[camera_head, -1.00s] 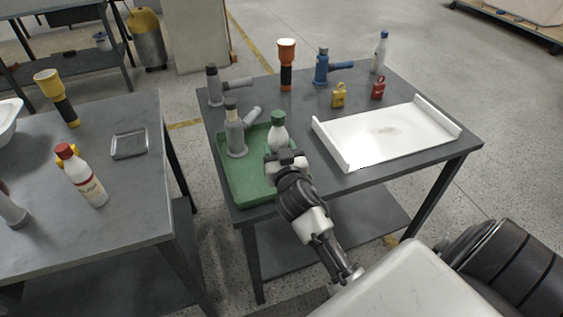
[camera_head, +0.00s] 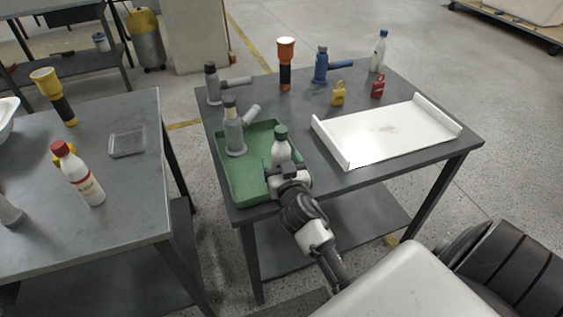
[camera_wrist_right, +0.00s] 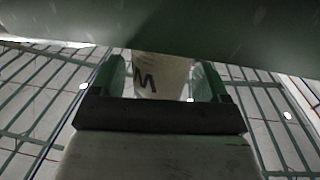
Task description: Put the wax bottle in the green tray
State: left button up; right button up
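The wax bottle, as I take it, is the white bottle with a green cap (camera_head: 281,144). My right gripper (camera_head: 287,168) is shut around it and holds it upright at the right part of the green tray (camera_head: 241,186). Its pale body, with a dark letter, shows between the fingers in the right wrist view (camera_wrist_right: 160,73). I cannot tell whether its base touches the tray floor; the gripper hides it. The dark green tray surface fills the top of the wrist view. My left gripper is not in view.
A grey tool (camera_head: 235,138) stands in the tray's left part. A white tray (camera_head: 385,135) lies to the right. A grey torch (camera_head: 212,85), an orange torch (camera_head: 286,62), two padlocks (camera_head: 338,96) and a blue-capped bottle (camera_head: 379,52) stand behind. A red-capped bottle (camera_head: 82,178) is on the left table.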

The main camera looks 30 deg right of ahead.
jog(key=shift+r, duration=0.2)
jog(key=b+v, duration=0.1)
jog(key=v, duration=1)
jog(key=s+a+f+n+g+y, duration=0.1)
jog(key=s+a+f+g+y, duration=0.15)
jog(key=f, duration=0.85)
jog(key=s+a+f+n+g+y, duration=0.1)
jog(key=s+a+f+n+g, duration=0.15)
jog(key=f, duration=0.95)
jog(key=s+a+f+n+g+y, duration=0.1)
jog(key=s+a+f+g+y, duration=0.2)
jog(key=f, duration=0.8)
jog(key=s+d+f+g, duration=0.1)
jog(key=s+f+g, duration=0.1)
jog(key=s+f, duration=0.3)
jog(key=s+d+f+n+g, duration=0.1)
jog(key=s+f+g, duration=0.2)
jog(key=s, duration=0.9)
jog(key=s+d+f+n+g, duration=0.1)
jog(key=s+f+g, duration=0.2)
jog(key=s+f, duration=0.6)
jog(key=shift+s, duration=0.25)
